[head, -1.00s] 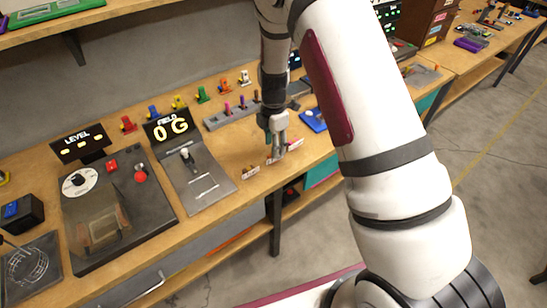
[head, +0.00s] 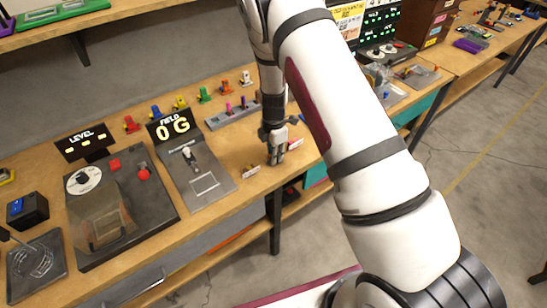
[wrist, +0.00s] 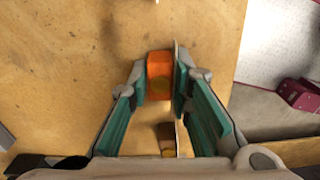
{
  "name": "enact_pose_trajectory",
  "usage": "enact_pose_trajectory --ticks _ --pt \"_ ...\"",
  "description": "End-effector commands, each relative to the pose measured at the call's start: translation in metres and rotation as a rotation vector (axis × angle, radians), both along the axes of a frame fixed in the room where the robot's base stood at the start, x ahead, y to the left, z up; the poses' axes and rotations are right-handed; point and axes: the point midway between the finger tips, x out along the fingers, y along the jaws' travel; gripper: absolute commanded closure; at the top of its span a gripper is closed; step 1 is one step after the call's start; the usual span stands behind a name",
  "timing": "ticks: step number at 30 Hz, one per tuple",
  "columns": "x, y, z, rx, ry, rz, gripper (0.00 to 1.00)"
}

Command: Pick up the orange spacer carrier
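The orange spacer carrier (wrist: 159,72), a small orange block with a yellowish round part on its near face, lies between my fingertips in the wrist view. My gripper (wrist: 160,88) points down with one teal-padded finger on each side of it. The fingers look open, with narrow gaps beside the block; contact is not clear. A thin pale card edge stands just right of the block. In the head view my gripper (head: 276,157) is low over the bench's front edge and hides the carrier.
A brown block (wrist: 166,138) lies nearer in the wrist view. Small labelled holders (head: 251,171) and (head: 295,143) flank my gripper along the bench edge. The FIELD panel (head: 197,170) is to the left. A grey rack with pegs (head: 232,113) stands behind.

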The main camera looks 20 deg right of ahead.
Motion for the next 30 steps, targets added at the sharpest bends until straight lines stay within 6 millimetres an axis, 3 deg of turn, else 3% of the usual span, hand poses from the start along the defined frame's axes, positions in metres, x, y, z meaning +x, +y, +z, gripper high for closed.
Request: enact_pose_trajectory --ticks 16,25,30 --pt "0.000 0.000 0.005 0.000 0.000 0.000 1.00" --pt "0.002 0.000 0.035 0.001 -0.004 -0.001 1.00" --pt "-0.036 -0.002 0.040 0.001 0.002 -0.002 1.00"
